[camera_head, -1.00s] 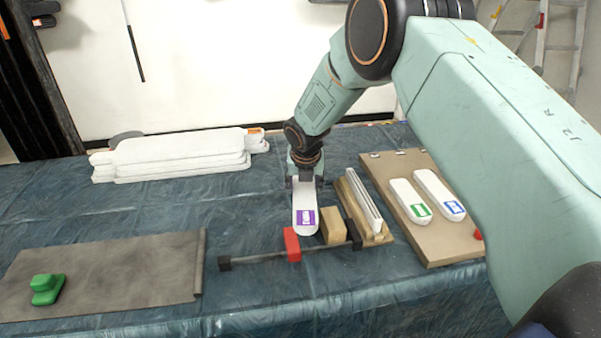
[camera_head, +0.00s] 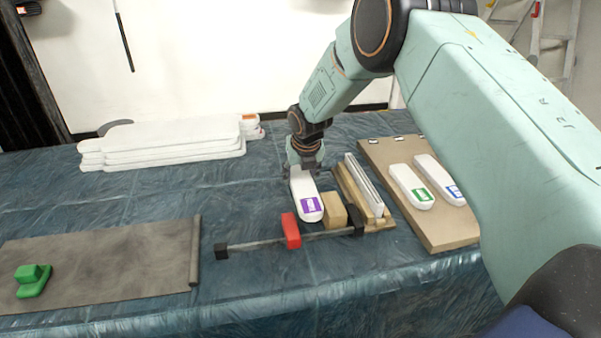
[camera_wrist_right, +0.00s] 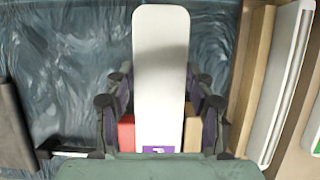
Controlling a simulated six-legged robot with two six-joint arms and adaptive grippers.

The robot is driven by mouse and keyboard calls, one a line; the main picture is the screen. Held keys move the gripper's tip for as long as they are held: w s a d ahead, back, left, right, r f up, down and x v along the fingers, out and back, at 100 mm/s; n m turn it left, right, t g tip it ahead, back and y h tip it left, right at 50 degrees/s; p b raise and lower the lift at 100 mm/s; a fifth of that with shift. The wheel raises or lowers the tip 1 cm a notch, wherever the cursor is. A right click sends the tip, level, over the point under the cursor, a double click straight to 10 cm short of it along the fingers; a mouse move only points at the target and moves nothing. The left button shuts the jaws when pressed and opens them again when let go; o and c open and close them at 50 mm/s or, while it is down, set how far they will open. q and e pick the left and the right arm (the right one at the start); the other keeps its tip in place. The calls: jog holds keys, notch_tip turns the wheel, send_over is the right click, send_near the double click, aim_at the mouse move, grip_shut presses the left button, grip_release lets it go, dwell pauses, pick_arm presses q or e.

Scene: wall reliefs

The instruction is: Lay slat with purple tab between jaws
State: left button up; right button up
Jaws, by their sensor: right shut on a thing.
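The white slat with the purple tab (camera_head: 306,197) is held in my right gripper (camera_head: 305,172), which is shut on it. In the head view its purple end points toward the front, behind the clamp bar. The clamp has a red jaw (camera_head: 290,231) and a wooden block (camera_head: 334,211) by its black end jaw (camera_head: 357,219). In the right wrist view the slat (camera_wrist_right: 161,70) runs lengthwise between the fingers, with its tab end between the red jaw (camera_wrist_right: 126,134) and the wooden block (camera_wrist_right: 192,128). Whether it touches the bar is unclear. My left gripper is not in view.
A wooden holder with upright pale strips (camera_head: 364,186) stands right of the clamp. A tan board (camera_head: 440,231) carries slats with green and blue tabs. A stack of white slats (camera_head: 165,145) lies at the back left. A grey mat (camera_head: 110,262) holds a green object (camera_head: 33,281).

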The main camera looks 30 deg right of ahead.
jog(key=shift+d+f, duration=0.25)
jog(key=shift+f, duration=0.1)
jog(key=shift+s+a+r, duration=0.1)
jog(key=shift+r, duration=0.1)
jog(key=shift+a, duration=0.15)
jog(key=shift+d+f, duration=0.15)
jog(key=shift+d, duration=0.15)
jog(key=shift+a, duration=0.15)
jog(key=shift+w, duration=0.2)
jog(key=shift+s+p, duration=0.1)
jog(key=shift+p, duration=0.35)
